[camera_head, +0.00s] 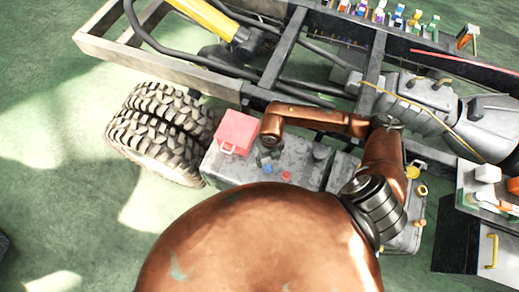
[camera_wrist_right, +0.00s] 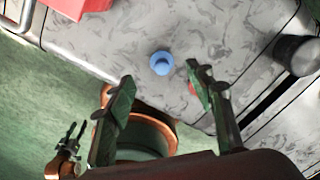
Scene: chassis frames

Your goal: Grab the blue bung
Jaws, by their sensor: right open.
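The blue bung (camera_wrist_right: 161,62) stands on the grey marbled top of a box-like unit in the right wrist view. My right gripper (camera_wrist_right: 160,77) is open and empty, with its fingers apart on either side just below the bung in the picture. A small two-pronged gripper (camera_wrist_right: 75,131) at the lower left of the wrist view looks like my left one, too small to judge.
A red box (camera_head: 236,132) with a pale handle sits left of the right gripper. A red round piece (camera_head: 286,175) lies close by, partly behind a finger in the wrist view. A dark cylinder (camera_wrist_right: 297,54) stands to the right. Chassis rails and a tyre (camera_head: 155,135) surround the tank.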

